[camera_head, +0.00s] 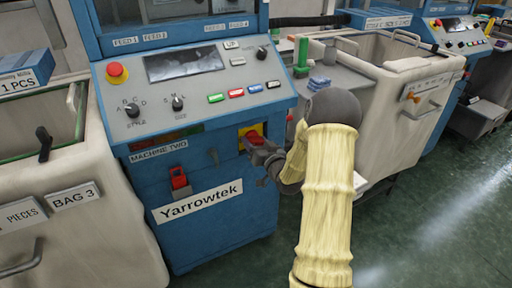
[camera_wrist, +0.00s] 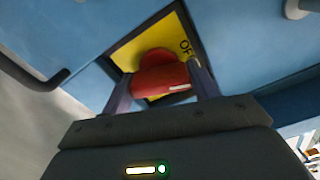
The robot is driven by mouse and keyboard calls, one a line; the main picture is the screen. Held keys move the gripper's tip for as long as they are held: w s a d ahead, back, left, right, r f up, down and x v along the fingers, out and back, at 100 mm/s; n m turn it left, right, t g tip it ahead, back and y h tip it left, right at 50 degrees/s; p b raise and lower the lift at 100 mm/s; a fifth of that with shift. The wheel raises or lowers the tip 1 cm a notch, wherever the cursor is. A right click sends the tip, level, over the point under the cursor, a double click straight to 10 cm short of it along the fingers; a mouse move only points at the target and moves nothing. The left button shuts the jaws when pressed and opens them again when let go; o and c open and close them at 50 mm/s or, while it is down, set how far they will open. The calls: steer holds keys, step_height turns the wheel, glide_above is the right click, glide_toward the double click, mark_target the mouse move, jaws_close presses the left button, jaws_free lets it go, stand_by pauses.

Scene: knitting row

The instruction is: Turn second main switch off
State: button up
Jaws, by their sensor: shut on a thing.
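The main switch is a red knob (camera_wrist: 160,80) on a yellow plate (camera_wrist: 131,50) in a dark frame, set in the blue front of the machine labelled "MACHINE TWO" (camera_head: 158,149). Letters "OF" show on the plate beside the knob in the wrist view; the rest of the lettering is hidden. In the head view the yellow plate (camera_head: 246,130) shows just beyond my gripper (camera_head: 256,143), which covers part of the switch. My gripper is shut on the red knob, with one finger on each side of it in the wrist view.
A red lockout-like part (camera_head: 179,180) and a "Yarrowtek" label (camera_head: 198,201) are left of my gripper. The control panel (camera_head: 190,85) juts out above. Pale bins stand at left (camera_head: 50,190) and right (camera_head: 400,110). Green floor (camera_head: 420,220) at right is clear.

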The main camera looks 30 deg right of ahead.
steer(key=shift+f+n+b, duration=0.1)
steer(key=shift+n+b, duration=1.1)
steer(key=shift+n, duration=0.7)
steer(key=o, duration=0.7)
steer(key=shift+s, duration=0.1)
steer(key=s+p, duration=0.4)
steer(key=s, duration=1)
steer(key=shift+s+d+r+p, duration=0.25)
steer(key=shift+s+d+p, duration=0.1)
